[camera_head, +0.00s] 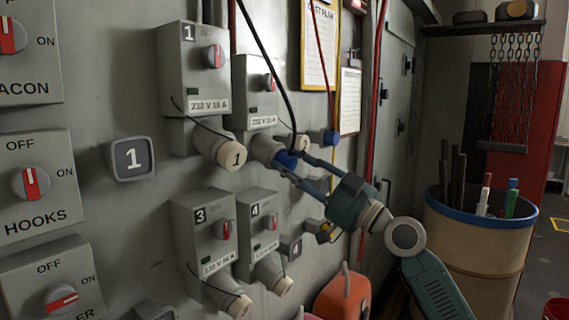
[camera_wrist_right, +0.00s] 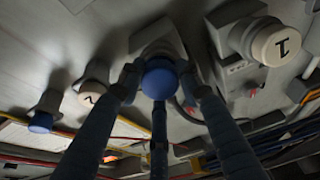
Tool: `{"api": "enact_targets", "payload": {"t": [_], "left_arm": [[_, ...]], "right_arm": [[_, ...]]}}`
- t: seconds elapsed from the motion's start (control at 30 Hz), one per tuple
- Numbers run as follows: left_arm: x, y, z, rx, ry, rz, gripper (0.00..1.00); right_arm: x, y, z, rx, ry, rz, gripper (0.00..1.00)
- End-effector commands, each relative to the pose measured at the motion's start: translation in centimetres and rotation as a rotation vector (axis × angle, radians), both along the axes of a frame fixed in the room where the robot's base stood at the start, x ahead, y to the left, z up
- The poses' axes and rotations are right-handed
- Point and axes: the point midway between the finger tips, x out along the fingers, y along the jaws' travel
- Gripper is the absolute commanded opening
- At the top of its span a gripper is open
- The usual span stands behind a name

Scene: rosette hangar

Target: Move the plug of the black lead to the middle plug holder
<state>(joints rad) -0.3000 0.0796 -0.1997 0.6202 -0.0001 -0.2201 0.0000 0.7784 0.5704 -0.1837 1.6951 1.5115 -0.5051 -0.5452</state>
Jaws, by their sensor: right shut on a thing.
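The black lead (camera_head: 264,58) hangs from the top and ends at a blue plug (camera_head: 287,158) at the socket under the upper right switch box (camera_head: 254,92). My right gripper (camera_head: 288,168) is shut on this plug. In the right wrist view the plug's round blue end (camera_wrist_right: 159,80) sits between the fingers, with the grey socket behind it. A small grey fitting (camera_head: 315,184), apparently the middle plug holder, is partly hidden behind my fingers. Above it a holder carries another blue plug (camera_head: 331,138); below it is one with a yellow part (camera_head: 326,232). My left gripper is out of view.
Capped socket 1 (camera_head: 226,153) protrudes left of the plug. Switch boxes 3 (camera_head: 203,232) and 4 (camera_head: 258,222) are below. Red and yellow leads (camera_head: 375,100) hang at the right. A barrel (camera_head: 470,245) holding tools stands at the right.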

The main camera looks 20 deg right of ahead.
Motion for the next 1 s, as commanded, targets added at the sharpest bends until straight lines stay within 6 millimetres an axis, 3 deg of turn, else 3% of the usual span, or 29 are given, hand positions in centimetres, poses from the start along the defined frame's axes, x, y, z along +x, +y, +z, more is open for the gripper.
{"api": "enact_targets", "payload": {"t": [1.0], "left_arm": [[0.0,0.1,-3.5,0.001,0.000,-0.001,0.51]], "right_arm": [[-3.1,-2.4,-1.7,-0.002,0.001,0.000,0.00]]}}
